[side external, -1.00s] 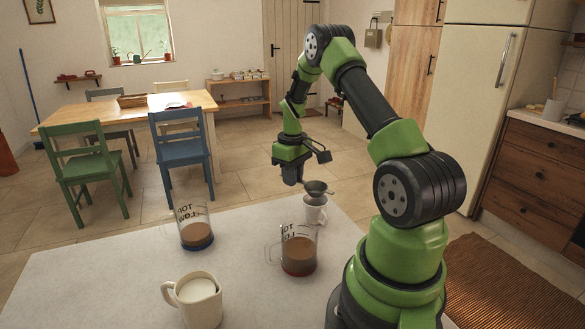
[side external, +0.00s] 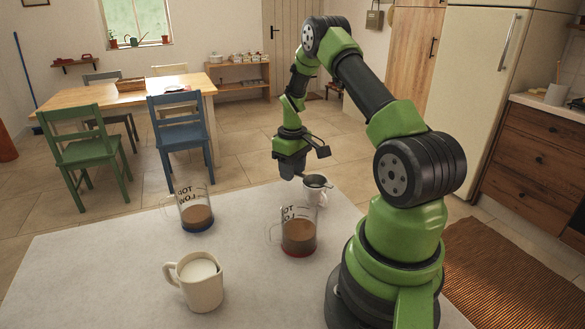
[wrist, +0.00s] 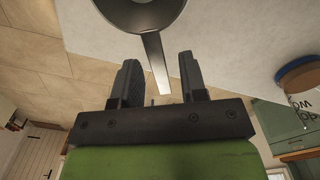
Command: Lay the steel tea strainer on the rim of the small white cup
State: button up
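The steel tea strainer (side external: 316,181) sits at the mouth of the small white cup (side external: 314,195), its bowl over the rim. In the wrist view the strainer (wrist: 140,12) is at the top edge, partly cut off, and hides the cup. Its flat handle (wrist: 155,62) points back between my fingers, with a gap on each side. My gripper (wrist: 160,75) is open around the handle and holds nothing. In the side view my gripper (side external: 292,172) is just left of the cup, close above the table.
A glass mug with a red base (side external: 299,235) stands just in front of the cup. A glass mug with a blue base (side external: 196,212) is to the left. A white jug of milk (side external: 200,284) stands at the front. The tabletop (side external: 90,270) at left is clear.

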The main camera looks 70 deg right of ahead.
notch_tip(320, 180, up, 10)
dwell(0.7)
jog(key=a+r+t, duration=0.3)
jog(key=a+r, duration=1)
jog(key=a, duration=0.2)
jog(key=s+a+r+m+t+y, duration=0.1)
jog(key=s+a+r+t+y, duration=0.1)
jog(key=s+a, duration=0.9)
jog(key=a+r+t, duration=0.1)
jog(key=a+t, duration=0.1)
jog(key=a, duration=0.1)
jog(key=shift+s+a, duration=0.15)
jog(key=shift+s, duration=0.05)
